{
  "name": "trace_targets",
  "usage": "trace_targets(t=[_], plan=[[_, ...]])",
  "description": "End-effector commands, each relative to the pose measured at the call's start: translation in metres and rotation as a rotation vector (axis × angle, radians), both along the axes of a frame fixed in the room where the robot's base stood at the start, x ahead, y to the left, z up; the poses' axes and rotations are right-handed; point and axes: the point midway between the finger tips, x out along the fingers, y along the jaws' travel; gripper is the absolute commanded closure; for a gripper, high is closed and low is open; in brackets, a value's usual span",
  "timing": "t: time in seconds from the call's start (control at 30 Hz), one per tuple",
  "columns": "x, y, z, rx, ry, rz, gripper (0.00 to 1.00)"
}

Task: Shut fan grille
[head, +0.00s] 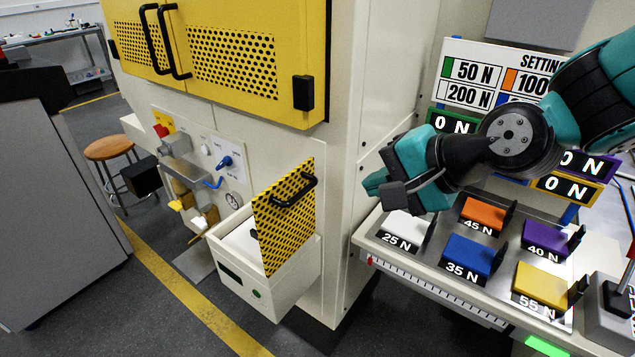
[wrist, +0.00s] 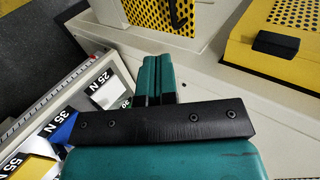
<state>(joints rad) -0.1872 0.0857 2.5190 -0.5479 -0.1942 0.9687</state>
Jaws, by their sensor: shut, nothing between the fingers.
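The fan grille (head: 288,212) is a yellow perforated panel with a black handle (head: 293,190). In the head view it stands steeply upright, swung open, over a white box (head: 289,283) at the front of the machine. In the wrist view the grille (wrist: 150,12) shows at the top edge, partly cut off, with its handle (wrist: 180,14). My teal gripper (head: 376,184) is to the right of the grille, in front of the machine's side and above the end of the bench, apart from the grille. In the wrist view its fingers (wrist: 152,68) are together and empty.
Yellow machine doors (head: 232,62) with black handles are above the grille. A panel of valves and knobs (head: 205,160) is to its left. A bench (head: 440,280) with labelled coloured blocks is below my arm. A stool (head: 109,150) stands far left. Free room lies between gripper and grille.

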Motion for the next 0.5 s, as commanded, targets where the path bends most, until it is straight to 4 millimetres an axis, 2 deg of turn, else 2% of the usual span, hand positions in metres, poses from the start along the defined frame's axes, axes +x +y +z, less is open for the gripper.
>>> trace_targets(t=[0.03, 0.33, 0.4, 0.5], plan=[[0.001, 0.002, 0.005, -0.001, 0.008, 0.003, 1.0], [0.005, 0.01, -0.005, -0.008, 0.009, -0.002, 1.0], [0.013, 0.021, -0.023, -0.008, 0.006, 0.002, 1.0], [0.024, 0.035, -0.036, -0.009, 0.004, 0.003, 1.0]])
